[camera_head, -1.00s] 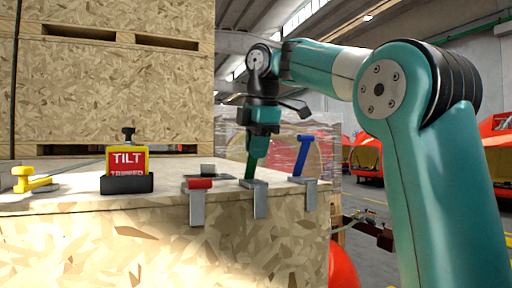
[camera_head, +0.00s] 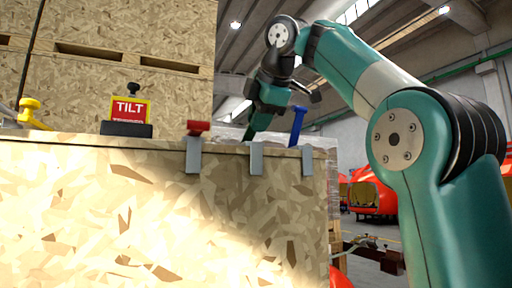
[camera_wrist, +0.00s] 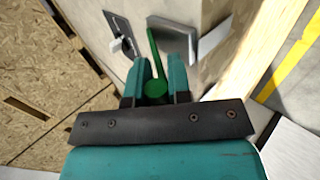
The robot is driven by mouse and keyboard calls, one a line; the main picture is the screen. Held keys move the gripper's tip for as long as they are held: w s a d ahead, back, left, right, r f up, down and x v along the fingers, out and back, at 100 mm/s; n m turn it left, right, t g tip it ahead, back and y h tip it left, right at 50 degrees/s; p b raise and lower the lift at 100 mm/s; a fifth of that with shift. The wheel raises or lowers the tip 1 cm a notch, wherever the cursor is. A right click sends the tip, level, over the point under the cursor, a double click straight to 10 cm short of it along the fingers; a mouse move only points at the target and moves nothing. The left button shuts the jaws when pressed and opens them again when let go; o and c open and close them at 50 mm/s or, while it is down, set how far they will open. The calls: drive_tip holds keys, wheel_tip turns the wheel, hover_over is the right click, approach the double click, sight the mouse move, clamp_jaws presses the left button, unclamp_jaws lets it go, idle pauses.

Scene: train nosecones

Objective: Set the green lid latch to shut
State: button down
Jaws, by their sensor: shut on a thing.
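The green lid latch (camera_wrist: 153,52) shows in the wrist view as a thin green bar with a round knob between the fingers of my gripper (camera_wrist: 157,74). My gripper is shut on it. In the head view my gripper (camera_head: 251,132) is at the crate's top edge, above the middle grey bracket (camera_head: 257,158). Only a small dark green bit of the latch shows there, and its exact tilt cannot be told. The bracket also shows in the wrist view (camera_wrist: 178,42), beside the bar.
A red-handled latch (camera_head: 198,128) is left of the green one, and a blue latch (camera_head: 297,126) stands up close on its right. A TILT indicator (camera_head: 127,108) and a yellow fitting (camera_head: 31,112) are farther left. A wooden crate (camera_head: 125,75) rises behind.

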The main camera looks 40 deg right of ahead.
drive_tip(key=shift+s+f+t+b, duration=0.25)
drive_tip(key=shift+f+t+b, duration=0.5)
drive_tip(key=shift+b, duration=0.6)
drive_tip(key=shift+s+a+f+b, duration=0.1)
drive_tip(key=shift+f+b, duration=0.1)
drive_tip(key=shift+b, duration=0.55)
drive_tip(key=shift+f, duration=0.1)
drive_tip(key=shift+s+f+b, duration=0.2)
drive_tip(key=shift+f+b, duration=0.4)
drive_tip(key=shift+b, duration=0.25)
drive_tip(key=shift+f, duration=0.1)
drive_tip(key=c, duration=1.1)
unclamp_jaws()
drive_tip(key=shift+w, duration=0.1)
drive_tip(key=shift+o, duration=0.2)
drive_tip(key=shift+r, duration=0.2)
